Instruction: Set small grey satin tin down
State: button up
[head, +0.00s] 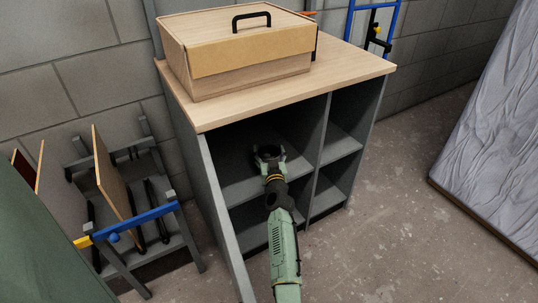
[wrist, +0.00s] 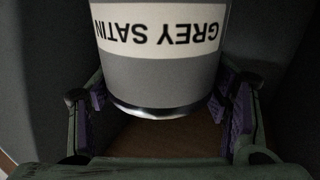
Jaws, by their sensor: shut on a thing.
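The small grey satin tin (wrist: 160,77) fills the upper middle of the wrist view, with a white label whose "GREY SATIN" text appears upside down. My gripper (wrist: 165,105) is shut on it, with purple finger pads on its left and right sides. In the head view my gripper (head: 268,160) reaches into the upper left compartment of the grey shelf unit (head: 204,165). The tin is dark and hard to make out there. Whether its base touches the shelf cannot be told.
A wooden box (head: 240,60) with a black handle stands on the unit's wooden top (head: 345,68). An upright divider (head: 322,145) bounds the compartment on the right. A rack with boards and a blue clamp (head: 135,222) stands at left. A wrapped slab (head: 490,130) leans at right.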

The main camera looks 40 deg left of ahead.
jog(key=o, duration=1.7)
jog(key=shift+r, duration=0.15)
jog(key=v, duration=1.2)
